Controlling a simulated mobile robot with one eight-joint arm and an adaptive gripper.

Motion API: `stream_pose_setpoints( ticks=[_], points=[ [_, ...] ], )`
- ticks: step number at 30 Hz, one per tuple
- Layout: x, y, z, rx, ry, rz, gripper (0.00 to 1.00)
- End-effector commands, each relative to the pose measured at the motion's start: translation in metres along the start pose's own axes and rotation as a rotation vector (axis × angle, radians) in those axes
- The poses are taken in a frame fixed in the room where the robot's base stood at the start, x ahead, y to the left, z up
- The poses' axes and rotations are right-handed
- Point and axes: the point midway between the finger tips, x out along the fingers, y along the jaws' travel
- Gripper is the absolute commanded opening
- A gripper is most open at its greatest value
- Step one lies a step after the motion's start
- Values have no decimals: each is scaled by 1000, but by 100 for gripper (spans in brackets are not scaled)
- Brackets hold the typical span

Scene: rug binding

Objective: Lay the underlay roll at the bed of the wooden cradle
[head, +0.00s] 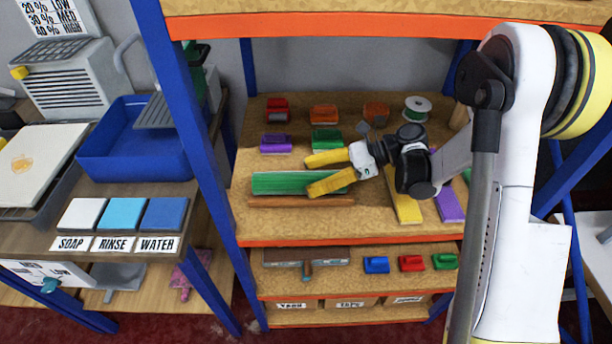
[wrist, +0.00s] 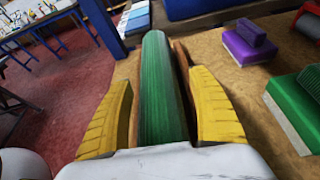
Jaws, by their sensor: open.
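The green underlay roll (head: 290,183) lies lengthwise along the wooden cradle (head: 300,202) on the middle shelf. In the wrist view the roll (wrist: 157,75) runs between the cradle's brown side rails (wrist: 183,65), apparently down in the bed. Whether its underside touches the bed is hidden. My gripper (head: 309,174) is open at the right part of the roll. Its yellow fingers stand apart on either side of the roll and rails in the wrist view (wrist: 161,85), with gaps showing beside the roll.
A purple block (head: 275,143) and a green block (head: 326,140) sit behind the cradle. A yellow block (head: 405,207) and a purple block (head: 448,205) lie to its right. A blue post (head: 195,110) stands left, and an orange-edged shelf (head: 380,22) hangs above.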

Motion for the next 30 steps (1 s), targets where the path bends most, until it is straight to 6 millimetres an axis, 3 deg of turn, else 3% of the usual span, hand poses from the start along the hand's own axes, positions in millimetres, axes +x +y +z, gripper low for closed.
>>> stream_pose_setpoints(
  ticks=[6,13,17,22,26,30],
  points=[
    [-52,0,4,2,0,-4,70],
    [-94,0,2,1,0,-2,70],
    [-104,0,2,-3,4,-2,70],
    [-104,6,24,-101,93,-35,70],
    [-104,21,50,-289,264,-76,70],
    [-110,50,70,-548,488,-82,70]
  ],
)
